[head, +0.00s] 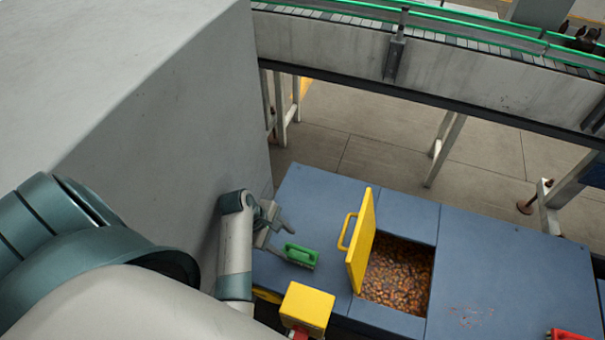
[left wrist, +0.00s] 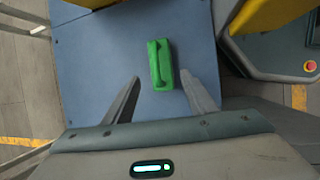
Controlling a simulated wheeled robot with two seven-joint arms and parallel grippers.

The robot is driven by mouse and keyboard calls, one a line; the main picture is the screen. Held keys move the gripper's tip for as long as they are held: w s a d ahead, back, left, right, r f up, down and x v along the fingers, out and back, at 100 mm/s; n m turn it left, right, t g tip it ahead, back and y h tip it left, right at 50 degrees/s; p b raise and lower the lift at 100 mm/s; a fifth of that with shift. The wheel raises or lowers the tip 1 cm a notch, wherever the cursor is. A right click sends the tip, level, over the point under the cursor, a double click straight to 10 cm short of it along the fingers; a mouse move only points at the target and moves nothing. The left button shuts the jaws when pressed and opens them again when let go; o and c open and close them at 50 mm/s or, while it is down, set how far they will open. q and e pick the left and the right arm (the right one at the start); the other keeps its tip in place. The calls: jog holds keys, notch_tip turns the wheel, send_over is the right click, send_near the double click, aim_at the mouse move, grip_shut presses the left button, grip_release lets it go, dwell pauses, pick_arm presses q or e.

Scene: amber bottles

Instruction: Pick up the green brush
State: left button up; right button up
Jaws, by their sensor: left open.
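The green brush (head: 301,255) lies on the blue worktop (head: 490,255), in the head view just right of my left gripper. It has a raised handle along its top. My right gripper is not in view.
A yellow hatch lid (head: 361,240) stands raised beside an opening full of small brown pieces (head: 398,275). A yellow box (head: 307,308) stands at the worktop's near edge. A grey wall (head: 170,130) rises at the left. A conveyor (head: 450,70) runs behind.

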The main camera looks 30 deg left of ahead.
aim_at(301, 255)
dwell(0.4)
pick_arm(q)
jog(key=shift+x, duration=3.4)
jog(key=shift+p, duration=0.3)
jog(key=shift+d+p+x, duration=0.15)
jog(key=shift+x, duration=1.15)
jog(key=shift+d+p+x, duration=0.15)
jog(key=shift+x, duration=1.1)
jog(key=shift+s, duration=0.1)
jog(key=c, duration=1)
